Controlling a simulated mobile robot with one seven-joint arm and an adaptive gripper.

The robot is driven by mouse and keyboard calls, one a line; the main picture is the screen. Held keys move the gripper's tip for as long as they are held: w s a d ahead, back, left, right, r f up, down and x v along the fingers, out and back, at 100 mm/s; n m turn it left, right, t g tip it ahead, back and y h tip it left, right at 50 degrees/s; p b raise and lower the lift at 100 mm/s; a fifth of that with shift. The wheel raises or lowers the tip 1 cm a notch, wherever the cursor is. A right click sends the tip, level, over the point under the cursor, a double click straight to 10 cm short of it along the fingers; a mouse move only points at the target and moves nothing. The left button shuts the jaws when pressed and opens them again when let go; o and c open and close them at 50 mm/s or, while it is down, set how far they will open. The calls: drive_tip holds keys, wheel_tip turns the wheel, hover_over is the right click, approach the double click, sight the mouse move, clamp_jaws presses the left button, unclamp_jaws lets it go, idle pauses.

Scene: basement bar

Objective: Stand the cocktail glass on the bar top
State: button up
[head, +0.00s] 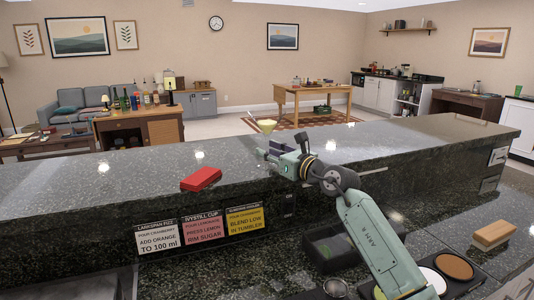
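The cocktail glass (266,126), with a pale yellow bowl, is upright at the left end of my arm. Its stem runs down to my gripper (268,147), which appears shut on it. The gripper is over the dark speckled bar top (130,178). The foot of the glass is hidden or too small to make out, so I cannot tell whether it touches the bar top.
A red block-like object (201,179) lies on the bar top left of my gripper. Three recipe cards (200,229) are on the bar's near face. A wooden-topped brush or block (493,235) is on the lower counter at right. The bar top is otherwise mostly clear.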

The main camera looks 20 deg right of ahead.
drive_tip(key=b+v, duration=0.3)
drive_tip(key=v, duration=0.7)
drive_tip(key=shift+s+b, duration=0.3)
drive_tip(key=shift+d, duration=0.15)
